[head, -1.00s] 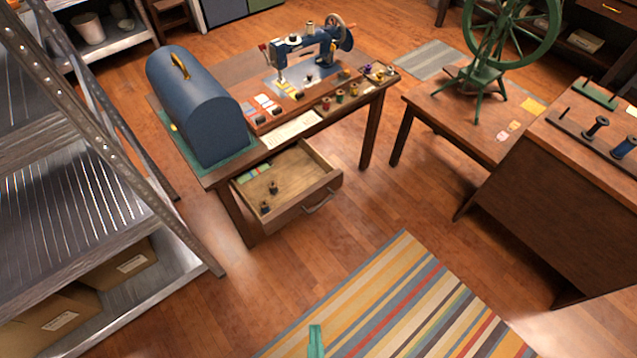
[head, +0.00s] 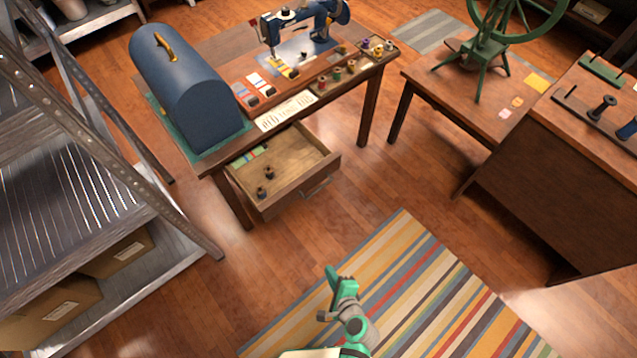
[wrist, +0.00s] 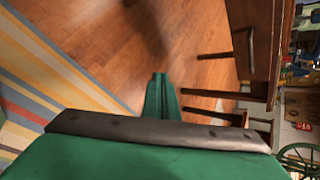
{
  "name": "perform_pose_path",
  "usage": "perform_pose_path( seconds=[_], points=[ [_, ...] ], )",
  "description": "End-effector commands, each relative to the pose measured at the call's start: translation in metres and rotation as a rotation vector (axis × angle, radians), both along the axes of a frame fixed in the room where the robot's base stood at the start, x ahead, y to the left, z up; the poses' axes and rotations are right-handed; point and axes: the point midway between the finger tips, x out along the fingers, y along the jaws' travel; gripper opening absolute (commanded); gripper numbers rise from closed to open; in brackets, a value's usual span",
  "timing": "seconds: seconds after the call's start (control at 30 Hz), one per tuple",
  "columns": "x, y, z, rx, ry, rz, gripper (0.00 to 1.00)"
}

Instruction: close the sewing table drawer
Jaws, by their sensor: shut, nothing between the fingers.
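The sewing table (head: 205,165) is a brown wooden table at the upper middle of the head view. Its drawer (head: 297,190) is pulled out toward me, with a metal handle (head: 315,187) on its front. Small spools and coloured packets lie inside the drawer. In the wrist view the drawer front (wrist: 262,45) and its handle (wrist: 236,50) show at the upper right, turned sideways. My gripper (head: 331,270) is green, over the striped rug, in front of and apart from the drawer. In the wrist view its fingers (wrist: 158,80) are together and empty.
A blue domed case (head: 188,95) and a sewing machine (head: 305,25) stand on the table. Metal shelving (head: 110,150) is at the left. A brown cabinet (head: 560,190) and a spinning wheel (head: 485,55) are at the right. The floor between rug (head: 420,290) and drawer is clear.

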Motion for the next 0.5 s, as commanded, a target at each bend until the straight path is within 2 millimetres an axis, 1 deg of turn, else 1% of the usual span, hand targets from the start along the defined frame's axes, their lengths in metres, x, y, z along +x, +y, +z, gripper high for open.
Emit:
perform_pose_path(
  seconds=[0.03,0.1,0.17,0.2,0.27,0.3,0.4,0.5],
  points=[
    [0.020,-0.005,0.000,0.110,0.000,-0.040,0.00],
    [0.043,-0.007,0.003,0.284,0.004,-0.084,0.00],
    [0.063,-0.011,0.012,0.433,0.001,-0.113,0.00],
    [0.077,-0.014,0.019,0.530,-0.003,-0.127,0.00],
    [0.096,-0.020,0.033,0.670,-0.010,-0.141,0.00],
    [0.107,-0.025,0.044,0.758,-0.017,-0.144,0.00],
    [0.130,-0.037,0.073,0.947,-0.036,-0.137,0.00],
    [0.145,-0.049,0.097,1.085,-0.052,-0.119,0.00]
  ],
)
